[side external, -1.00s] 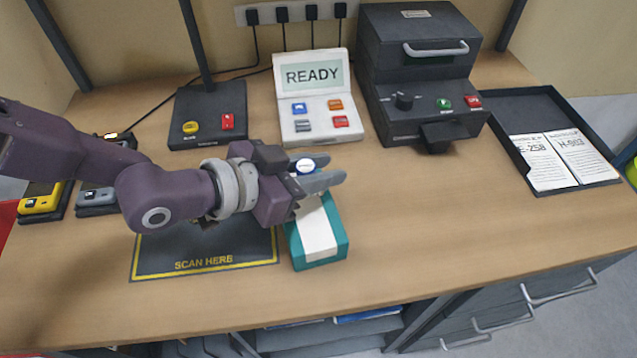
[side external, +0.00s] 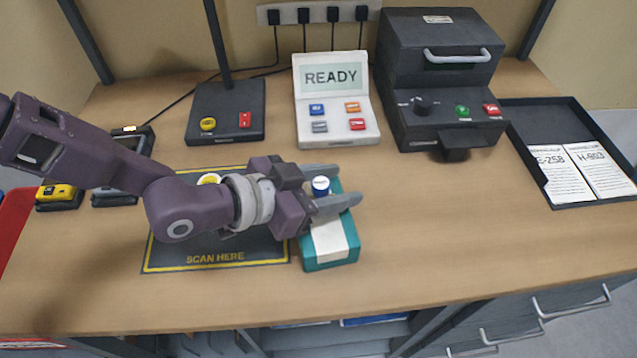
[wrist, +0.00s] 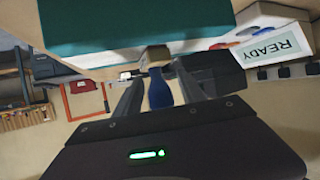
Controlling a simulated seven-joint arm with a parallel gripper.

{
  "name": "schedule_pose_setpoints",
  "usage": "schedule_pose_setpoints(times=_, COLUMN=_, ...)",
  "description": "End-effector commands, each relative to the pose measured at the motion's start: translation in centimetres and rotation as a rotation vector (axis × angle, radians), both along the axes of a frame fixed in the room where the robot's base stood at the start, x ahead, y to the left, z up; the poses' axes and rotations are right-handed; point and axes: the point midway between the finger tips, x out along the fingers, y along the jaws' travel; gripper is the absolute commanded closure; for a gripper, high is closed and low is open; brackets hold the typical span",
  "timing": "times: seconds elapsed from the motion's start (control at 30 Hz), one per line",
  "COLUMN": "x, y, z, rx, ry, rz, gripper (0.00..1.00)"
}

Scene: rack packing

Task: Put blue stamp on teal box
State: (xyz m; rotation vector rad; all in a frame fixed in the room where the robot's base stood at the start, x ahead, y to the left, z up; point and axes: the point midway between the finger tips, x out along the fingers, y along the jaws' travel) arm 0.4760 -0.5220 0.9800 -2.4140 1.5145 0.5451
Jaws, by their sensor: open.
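The blue stamp (side external: 321,187) has a white-and-blue top and stands upright over the teal box. It also shows in the wrist view (wrist: 158,90), with a pale base at the box's face. The teal box (side external: 333,253) has a white band and lies beside the scan mat. My gripper (side external: 343,184) is open, with one finger on each side of the stamp and gaps visible beside it. The teal box fills the upper part of the wrist view (wrist: 130,22). The contact between stamp and box is hidden in the side view.
The scan mat (side external: 215,257) lies left of the box, with a yellow item (side external: 209,179) partly behind my arm. Behind stand the READY console (side external: 337,126) and a dark machine (side external: 440,75). A dark tray (side external: 553,117) holds papers at right. The table right of the box is clear.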

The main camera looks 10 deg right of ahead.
Motion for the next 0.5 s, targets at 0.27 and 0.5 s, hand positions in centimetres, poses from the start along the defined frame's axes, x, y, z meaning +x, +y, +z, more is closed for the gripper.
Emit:
schedule_pose_setpoints(times=0.27, x=-2.3, y=5.1, z=2.6, rx=0.003, ry=0.001, rz=0.002, gripper=0.53)
schedule_pose_setpoints(times=0.5, x=-4.1, y=8.8, z=4.6, rx=0.002, ry=0.001, rz=0.002, gripper=0.53)
